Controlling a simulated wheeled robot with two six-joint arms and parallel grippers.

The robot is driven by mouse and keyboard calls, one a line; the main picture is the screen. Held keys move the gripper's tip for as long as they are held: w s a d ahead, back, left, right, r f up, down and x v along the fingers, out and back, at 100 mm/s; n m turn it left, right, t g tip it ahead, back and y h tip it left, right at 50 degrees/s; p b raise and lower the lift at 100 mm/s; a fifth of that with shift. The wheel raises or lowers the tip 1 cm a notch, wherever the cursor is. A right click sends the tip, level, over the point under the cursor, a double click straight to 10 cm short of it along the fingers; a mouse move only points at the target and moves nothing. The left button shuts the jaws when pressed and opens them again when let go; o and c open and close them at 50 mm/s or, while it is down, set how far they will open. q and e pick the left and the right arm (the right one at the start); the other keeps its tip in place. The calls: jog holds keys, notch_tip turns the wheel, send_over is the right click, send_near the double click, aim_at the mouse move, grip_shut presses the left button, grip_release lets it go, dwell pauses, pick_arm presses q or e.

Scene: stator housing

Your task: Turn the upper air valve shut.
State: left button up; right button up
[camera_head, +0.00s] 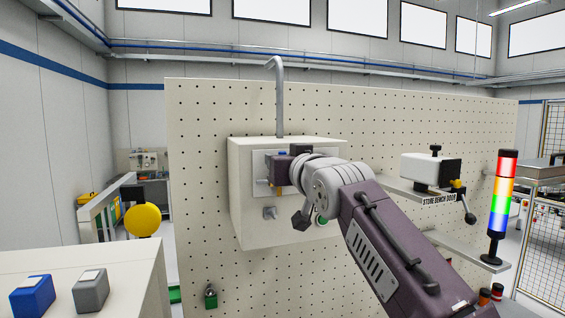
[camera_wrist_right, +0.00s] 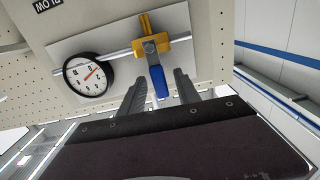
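The air valve shows in the right wrist view as a yellow body (camera_wrist_right: 163,46) on a silver pipe, with a blue lever (camera_wrist_right: 159,84) hanging off it. A round white gauge (camera_wrist_right: 90,75) with a red needle sits beside it on the same pipe. My right gripper (camera_wrist_right: 159,74) is open, with one finger on each side of the blue lever and gaps visible between. In the head view my right arm reaches to the white box (camera_head: 242,205) on the pegboard, and its wrist hides much of the box front. My left gripper is not in view.
A vertical pipe (camera_head: 279,100) rises from the box top. A shelf with a white clamp device (camera_head: 425,170) and a lit stack light (camera_head: 502,200) stand to the right. Blue (camera_head: 33,295) and grey (camera_head: 91,290) blocks lie on a bench at lower left.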

jog(key=shift+w+f, duration=0.1)
jog(key=shift+f, duration=0.05)
jog(key=b+v, duration=0.4)
jog(key=v, duration=0.5)
jog(key=shift+w, duration=0.1)
